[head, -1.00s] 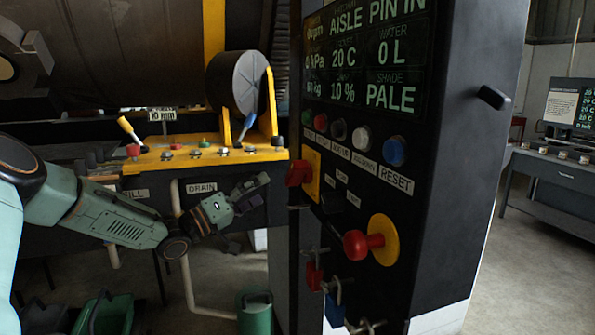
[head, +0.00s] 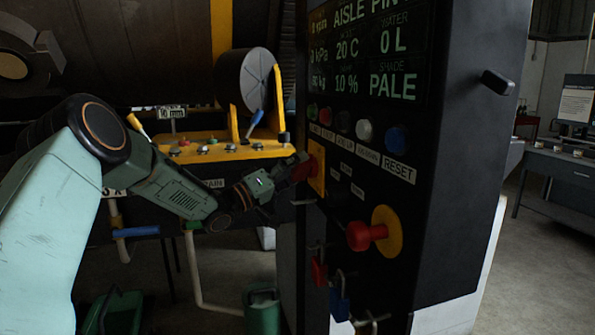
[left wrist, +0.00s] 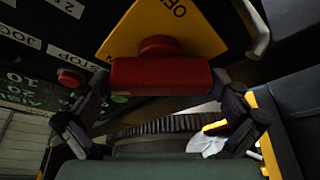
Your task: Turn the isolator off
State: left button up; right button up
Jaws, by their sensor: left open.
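The isolator is a red bar handle on a yellow plate (head: 317,166) on the left edge of the dark panel. In the left wrist view the red handle (left wrist: 162,77) lies crosswise in front of the yellow plate (left wrist: 190,32), which has "OFF" lettering near its top. My left gripper (head: 289,170) is at the handle in the head view. In the left wrist view its open fingers (left wrist: 162,88) stand on either side of the handle, close to its ends; I cannot tell whether they touch it. My right gripper is not in view.
A red mushroom knob (head: 365,236) on a yellow disc is lower right on the panel. Coloured push buttons (head: 364,131) run above, and padlocks (head: 339,300) hang below. A yellow shelf (head: 225,148) with small controls is behind my left arm. Open floor lies to the right.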

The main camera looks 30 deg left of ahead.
pick_arm(q)
jog(key=shift+a, duration=0.25)
jog(key=shift+s+d, duration=0.1)
jog(key=shift+d, duration=0.15)
jog(key=c, duration=0.5)
jog(key=shift+a, duration=0.1)
jog(key=shift+c, duration=1.4)
